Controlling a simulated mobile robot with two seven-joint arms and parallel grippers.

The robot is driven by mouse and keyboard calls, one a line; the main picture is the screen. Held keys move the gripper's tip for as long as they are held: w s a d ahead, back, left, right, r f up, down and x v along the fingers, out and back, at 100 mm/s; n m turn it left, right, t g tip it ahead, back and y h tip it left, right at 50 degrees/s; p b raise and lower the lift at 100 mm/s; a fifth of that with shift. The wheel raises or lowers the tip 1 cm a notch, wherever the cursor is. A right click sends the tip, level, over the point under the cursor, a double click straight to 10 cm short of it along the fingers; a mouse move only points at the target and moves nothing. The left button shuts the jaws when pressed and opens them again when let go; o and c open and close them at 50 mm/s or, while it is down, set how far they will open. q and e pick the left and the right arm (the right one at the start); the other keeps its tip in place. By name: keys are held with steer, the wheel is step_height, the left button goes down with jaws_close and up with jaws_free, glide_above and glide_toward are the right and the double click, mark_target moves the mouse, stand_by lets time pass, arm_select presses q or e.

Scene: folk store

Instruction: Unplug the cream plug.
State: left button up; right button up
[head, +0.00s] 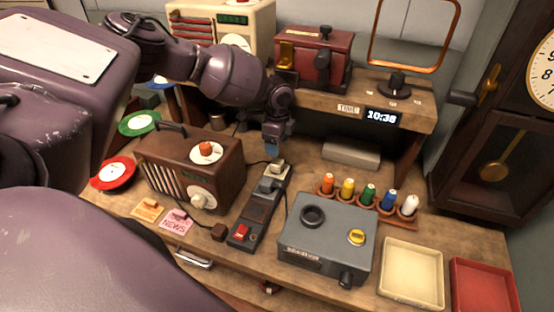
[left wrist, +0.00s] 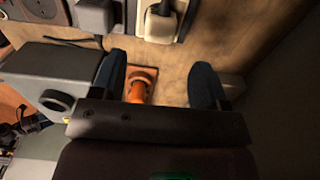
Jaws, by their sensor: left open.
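The cream plug (head: 278,167) sits in the far end of the dark power strip (head: 257,213) on the bench. In the left wrist view the cream plug (left wrist: 161,22) shows near the top edge, with its cord attached. A grey plug (head: 267,185) sits in the strip just nearer than it; it also shows in the left wrist view (left wrist: 94,14). My left gripper (head: 274,150) is just above and behind the cream plug. In the left wrist view its two fingers (left wrist: 158,82) are apart, with no object held between them. My right gripper is out of view.
A brown radio (head: 188,170) stands left of the strip. A grey box (head: 325,245) and a rack of thread spools (head: 367,200) stand right of it. A wooden shelf (head: 400,112) overhangs behind. Cream (head: 412,270) and red (head: 484,288) trays lie at right.

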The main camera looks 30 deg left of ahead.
mark_target(277, 161)
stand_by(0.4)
arm_select(q)
steer(key=shift+f, duration=0.8)
step_height(277, 161, down, 6)
steer(key=shift+b, duration=0.65)
steer(key=shift+f+b, duration=0.4)
steer(key=shift+f, duration=0.3)
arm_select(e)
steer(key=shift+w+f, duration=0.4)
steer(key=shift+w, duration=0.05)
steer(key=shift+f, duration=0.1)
arm_select(q)
steer(key=shift+p, duration=0.4)
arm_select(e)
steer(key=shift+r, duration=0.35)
